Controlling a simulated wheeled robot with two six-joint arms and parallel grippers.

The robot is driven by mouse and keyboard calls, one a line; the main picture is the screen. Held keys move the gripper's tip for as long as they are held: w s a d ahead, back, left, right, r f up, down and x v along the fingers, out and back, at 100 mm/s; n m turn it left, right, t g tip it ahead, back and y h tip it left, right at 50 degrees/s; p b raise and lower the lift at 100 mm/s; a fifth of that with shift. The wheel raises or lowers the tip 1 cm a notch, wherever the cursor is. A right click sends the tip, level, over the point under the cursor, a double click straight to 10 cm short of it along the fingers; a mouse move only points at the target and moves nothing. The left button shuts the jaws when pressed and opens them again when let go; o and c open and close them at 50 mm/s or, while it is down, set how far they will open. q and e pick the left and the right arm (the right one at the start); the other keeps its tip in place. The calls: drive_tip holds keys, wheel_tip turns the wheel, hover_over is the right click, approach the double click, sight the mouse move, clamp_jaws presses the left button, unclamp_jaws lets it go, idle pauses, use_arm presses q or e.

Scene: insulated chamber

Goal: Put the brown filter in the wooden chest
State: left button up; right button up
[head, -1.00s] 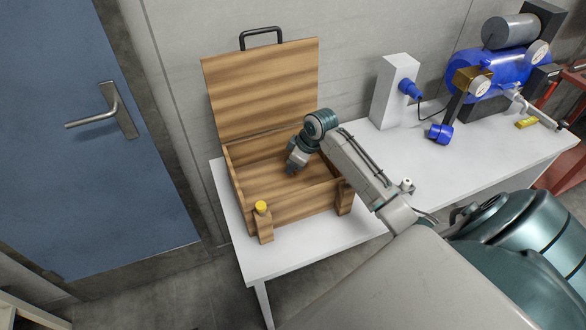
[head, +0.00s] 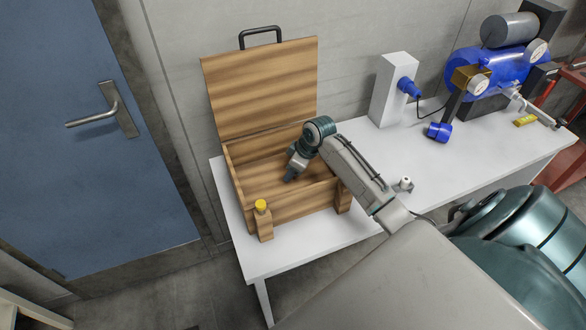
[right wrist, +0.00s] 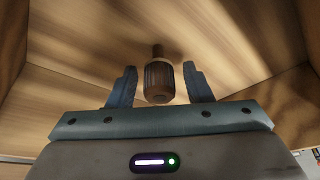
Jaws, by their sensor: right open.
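The wooden chest (head: 262,88) stands open on the white table, its lid raised at the back. My right gripper (head: 288,179) reaches down inside it. In the right wrist view my right gripper (right wrist: 160,82) is open. The brown filter (right wrist: 158,82), a ribbed cylinder with a narrower stem, shows between its two fingers, with a small gap on each side. Chest boards (right wrist: 230,35) surround it there. Whether the filter rests on the chest floor is hard to tell. I cannot make out the filter in the head view. My left gripper is not in view.
A small yellow-topped wooden post (head: 263,222) stands at the chest's front left. On the white table (head: 365,150) to the right are a white box (head: 393,90), a blue cup-like part (head: 439,132) and a blue machine (head: 495,70). A blue door (head: 90,150) is at left.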

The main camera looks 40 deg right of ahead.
drive_tip(key=b+v, duration=0.2)
drive_tip(key=v, duration=1)
drive_tip(key=shift+b, duration=0.4)
drive_tip(key=shift+f, duration=0.1)
